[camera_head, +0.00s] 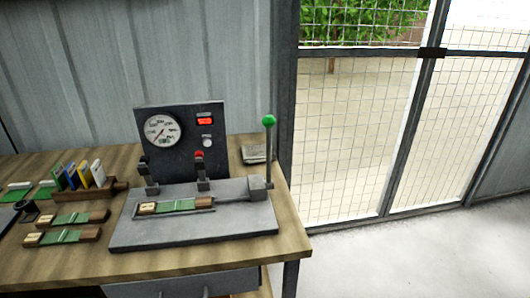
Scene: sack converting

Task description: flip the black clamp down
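The black clamp (148,175) stands upright at the back left of a grey metal base plate (135,236) on the wooden bench. Its dark handle points up in front of the gauge panel. A second clamp with a red tip (202,172) also stands upright, to its right. A workpiece with a green middle and brown end (180,206) lies in a holder on the plate, in front of both clamps. Neither of my grippers is in view.
A lever with a green knob (268,121) rises at the plate's right end. The panel (180,122) with a dial stands behind. Loose workpieces (62,236) and a rack of coloured cards (90,188) are left. A wire mesh door (360,120) and open floor are right.

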